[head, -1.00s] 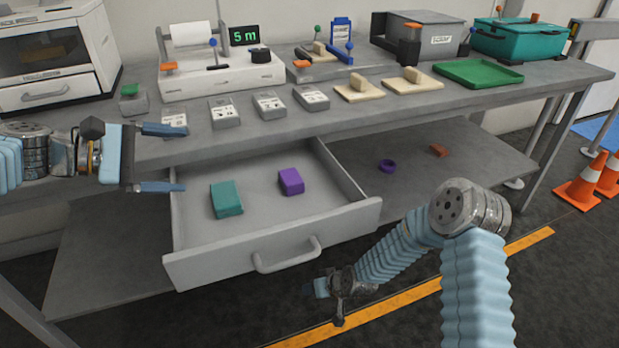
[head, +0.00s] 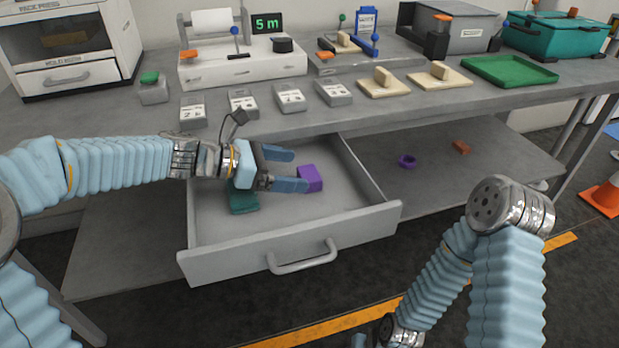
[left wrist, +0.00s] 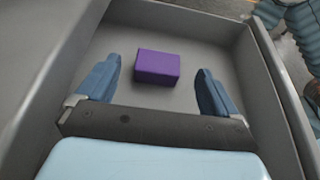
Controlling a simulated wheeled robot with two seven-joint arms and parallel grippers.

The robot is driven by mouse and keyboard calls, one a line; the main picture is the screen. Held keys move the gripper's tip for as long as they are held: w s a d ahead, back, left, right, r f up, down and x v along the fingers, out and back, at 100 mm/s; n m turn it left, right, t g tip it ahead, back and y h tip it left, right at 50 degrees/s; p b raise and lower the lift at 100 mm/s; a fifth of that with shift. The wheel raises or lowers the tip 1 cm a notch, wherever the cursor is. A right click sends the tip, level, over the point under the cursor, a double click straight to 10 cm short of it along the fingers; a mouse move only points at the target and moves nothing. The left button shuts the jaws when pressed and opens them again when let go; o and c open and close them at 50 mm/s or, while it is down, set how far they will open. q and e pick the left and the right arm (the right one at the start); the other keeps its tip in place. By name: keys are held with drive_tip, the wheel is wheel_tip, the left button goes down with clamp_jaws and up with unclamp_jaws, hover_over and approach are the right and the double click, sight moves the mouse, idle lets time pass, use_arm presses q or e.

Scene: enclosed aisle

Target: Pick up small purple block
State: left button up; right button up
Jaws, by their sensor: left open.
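The small purple block (head: 311,178) lies on the floor of the open drawer (head: 292,252). My left gripper (head: 299,171) is open and empty, reaching into the drawer from the left, its fingertips close to the block. In the left wrist view the purple block (left wrist: 158,67) sits ahead, roughly centred between the spread fingertips (left wrist: 158,66), with a gap on both sides. My right arm hangs at lower right; only a bit of its end shows at the bottom edge, so its jaws cannot be judged.
A teal block (head: 243,199) lies in the drawer under my left gripper, partly hidden. The drawer walls rise around both blocks. A purple ring (head: 407,161) and an orange-brown block (head: 461,147) lie on the lower shelf. Several labelled grey blocks line the counter edge above.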

sight(312, 172)
use_arm(q)
drive_tip(key=x, duration=0.5)
drive_tip(key=shift+w+d+f, duration=0.15)
drive_tip(key=shift+d+f, duration=0.05)
drive_tip(key=shift+f, duration=0.05)
drive_tip(key=c, duration=1.1)
drive_tip(key=shift+r, duration=0.1)
